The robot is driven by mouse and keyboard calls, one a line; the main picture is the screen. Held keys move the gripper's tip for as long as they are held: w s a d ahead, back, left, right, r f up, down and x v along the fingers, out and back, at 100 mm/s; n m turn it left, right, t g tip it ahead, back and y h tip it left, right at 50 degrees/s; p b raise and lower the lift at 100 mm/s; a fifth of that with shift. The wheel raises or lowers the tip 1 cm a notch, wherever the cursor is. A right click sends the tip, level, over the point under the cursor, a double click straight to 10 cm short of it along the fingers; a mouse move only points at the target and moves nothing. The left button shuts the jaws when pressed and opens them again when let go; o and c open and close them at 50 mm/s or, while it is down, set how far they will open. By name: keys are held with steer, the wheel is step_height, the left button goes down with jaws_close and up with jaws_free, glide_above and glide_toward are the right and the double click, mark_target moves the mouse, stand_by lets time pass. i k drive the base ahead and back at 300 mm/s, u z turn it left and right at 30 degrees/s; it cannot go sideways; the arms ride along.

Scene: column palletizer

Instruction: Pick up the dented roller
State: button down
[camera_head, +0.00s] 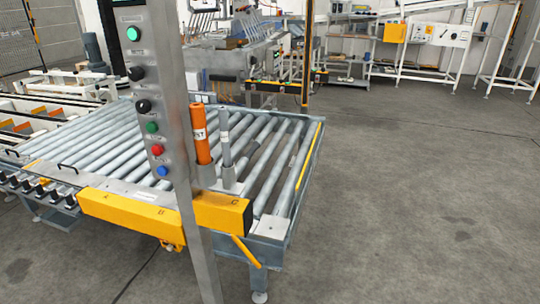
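A grey roller (226,150) with a white label stands upright in a holder at the near edge of the roller conveyor. An orange roller (202,135), also labelled, stands upright just left of it in a similar holder. The conveyor bed (110,143) carries many grey rollers, with wider dark gaps toward its right side. I cannot tell at this size which roller is dented. My gripper is not in view.
A metal post (165,80) with several buttons and knobs stands in front of the conveyor. A yellow beam (130,214) marked A, B and C runs along the near edge. Machines and shelves (350,50) stand at the back. The floor (420,190) to the right is clear.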

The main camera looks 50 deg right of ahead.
mark_target(243, 163)
steer(key=u, duration=0.1)
steer(key=k, duration=0.95)
steer(key=z, duration=1.15)
steer(key=i, duration=0.9)
steer(key=z, duration=0.15)
steer(key=k, duration=0.35)
steer(key=u, duration=0.05)
